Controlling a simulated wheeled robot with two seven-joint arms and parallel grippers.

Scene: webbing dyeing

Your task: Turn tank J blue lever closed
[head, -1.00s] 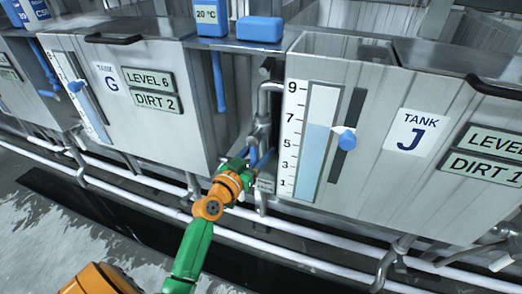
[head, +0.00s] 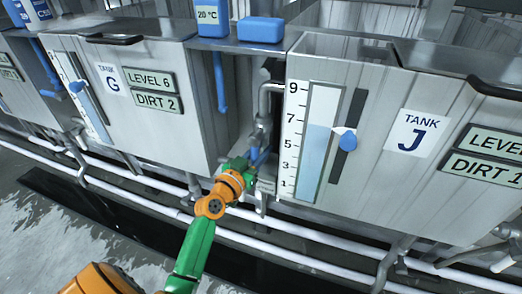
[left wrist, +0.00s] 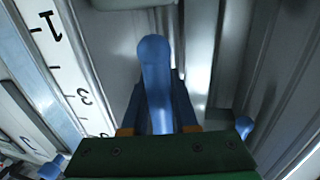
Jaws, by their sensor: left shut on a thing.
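Tank J (head: 381,185) is the grey metal tank at the right in the head view, with a white "TANK J" label (head: 412,133). My left gripper (head: 257,162) is low at the left side of tank J, in the gap between the tanks. In the left wrist view, the blue lever (left wrist: 154,62) stands between the two dark fingers of this gripper (left wrist: 158,98), which are shut on it. Its rounded end shows beyond the fingers. In the head view the gripper hides much of the lever. My right gripper is not in view.
Tank G (head: 150,125) stands to the left. A metal pipe (head: 266,100) runs down the gap just above my gripper. White pipes (head: 310,259) run low along the tanks. A blue slider knob (head: 347,142) sits on tank J's front gauge.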

